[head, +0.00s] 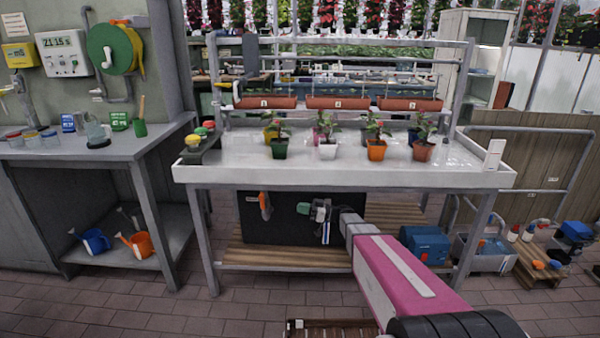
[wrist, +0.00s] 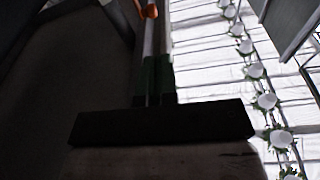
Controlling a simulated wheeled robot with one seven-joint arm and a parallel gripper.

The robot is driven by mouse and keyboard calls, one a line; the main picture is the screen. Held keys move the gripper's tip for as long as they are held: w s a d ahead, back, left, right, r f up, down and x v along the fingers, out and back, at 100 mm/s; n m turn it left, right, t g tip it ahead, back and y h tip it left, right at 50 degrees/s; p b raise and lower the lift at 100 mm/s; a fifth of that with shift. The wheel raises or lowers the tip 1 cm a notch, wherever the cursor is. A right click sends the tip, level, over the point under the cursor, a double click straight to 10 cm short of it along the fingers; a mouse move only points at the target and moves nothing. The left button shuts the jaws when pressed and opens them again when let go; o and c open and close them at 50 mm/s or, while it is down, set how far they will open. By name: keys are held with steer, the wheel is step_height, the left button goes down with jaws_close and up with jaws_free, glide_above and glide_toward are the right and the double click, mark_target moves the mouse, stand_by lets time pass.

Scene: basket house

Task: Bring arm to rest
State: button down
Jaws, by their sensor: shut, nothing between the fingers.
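My gripper (head: 304,208) is at the end of my pink arm, which reaches forward from the lower right in the head view. It is in front of the dark panel (head: 275,225) under the white potting bench (head: 345,180), below the bench top. In the wrist view my gripper (wrist: 154,80) shows as dark fingers close together, with nothing held. The picture there is dark and the fingertips are hard to make out.
Several potted plants (head: 327,148) stand on the bench. An orange-handled tool (head: 265,206) hangs on the panel. A blue box (head: 427,245) sits on the slatted lower shelf (head: 290,257). A grey side table (head: 85,145) stands left. The brick floor (head: 180,315) is clear at front left.

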steer(key=s+d+f+m+g+h, duration=0.1)
steer(key=s+d+f+m+h, duration=0.25)
steer(key=s+h, duration=0.2)
steer(key=s+d+f+m+g+h, duration=0.1)
steer(key=s+d+f+m+h, duration=0.2)
steer(key=s, duration=0.4)
steer(key=s+d+m+h, duration=0.9)
steer(key=d+h, duration=0.2)
steer(key=d, duration=0.2)
steer(key=shift+s+d+m+t, duration=0.2)
steer(key=shift+s+m+t, duration=0.1)
steer(key=shift+s+m, duration=0.05)
stand_by(2.2)
